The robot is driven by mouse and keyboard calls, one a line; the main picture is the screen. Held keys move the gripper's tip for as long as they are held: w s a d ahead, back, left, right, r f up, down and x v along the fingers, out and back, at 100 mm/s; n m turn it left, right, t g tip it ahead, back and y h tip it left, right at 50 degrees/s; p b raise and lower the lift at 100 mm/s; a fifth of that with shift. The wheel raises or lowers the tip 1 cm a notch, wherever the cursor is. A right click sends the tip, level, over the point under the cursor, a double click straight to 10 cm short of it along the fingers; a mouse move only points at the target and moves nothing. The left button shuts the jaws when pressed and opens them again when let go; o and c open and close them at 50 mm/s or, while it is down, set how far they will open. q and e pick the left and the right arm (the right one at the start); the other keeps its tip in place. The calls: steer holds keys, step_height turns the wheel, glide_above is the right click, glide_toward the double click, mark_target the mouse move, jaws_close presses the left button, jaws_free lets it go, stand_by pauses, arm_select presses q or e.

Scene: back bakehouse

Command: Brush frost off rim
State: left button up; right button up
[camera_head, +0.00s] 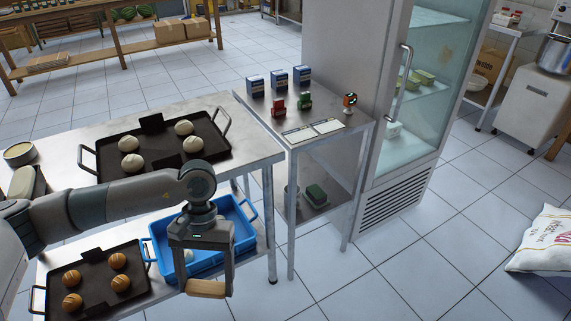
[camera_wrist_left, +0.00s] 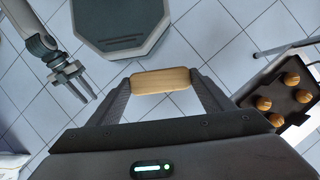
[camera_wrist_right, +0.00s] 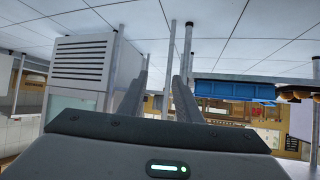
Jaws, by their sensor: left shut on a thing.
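My left gripper (camera_head: 205,272) is shut on a light wooden piece (camera_head: 206,288), which looks like a brush handle; no bristles show. The wooden piece lies across the fingertips in the left wrist view (camera_wrist_left: 160,80). The gripper hangs in front of the prep table, well left of the fridge. The tall grey fridge (camera_head: 350,50) has a glass front (camera_head: 432,95) that looks pale and misty. I cannot make out frost on its rim. My right gripper (camera_wrist_right: 162,85) is open and empty; it also shows in the left wrist view (camera_wrist_left: 75,82), apart from everything.
The steel table (camera_head: 262,150) bears a dark tray (camera_head: 106,165) of pale dough balls. Below are a blue crate (camera_head: 240,240) and a tray of brown buns (camera_head: 95,258). A side table (camera_head: 350,135) holds small boxes and cards. A white sack (camera_head: 545,240) lies right; floor between is clear.

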mark_target(205, 293)
arm_select(q)
steer(key=s+r+p, duration=0.1)
steer(key=p, duration=0.2)
steer(key=s+r+p, duration=0.1)
steer(key=r+p, duration=0.1)
steer(key=p, duration=0.1)
steer(key=shift+s+r, duration=0.1)
arm_select(e)
steer(key=s+d+f+g, duration=0.2)
steer(key=s+f+g, duration=0.1)
steer(key=s, duration=0.6)
steer(key=s+d+f+g+h, duration=0.1)
steer(key=s+d+f+g, duration=0.2)
steer(key=s+f, duration=0.2)
steer(key=s, duration=0.3)
steer(key=shift+s+d+f+h, duration=0.25)
steer(key=shift+s+f+h, duration=0.05)
steer(key=shift+s+f, duration=0.1)
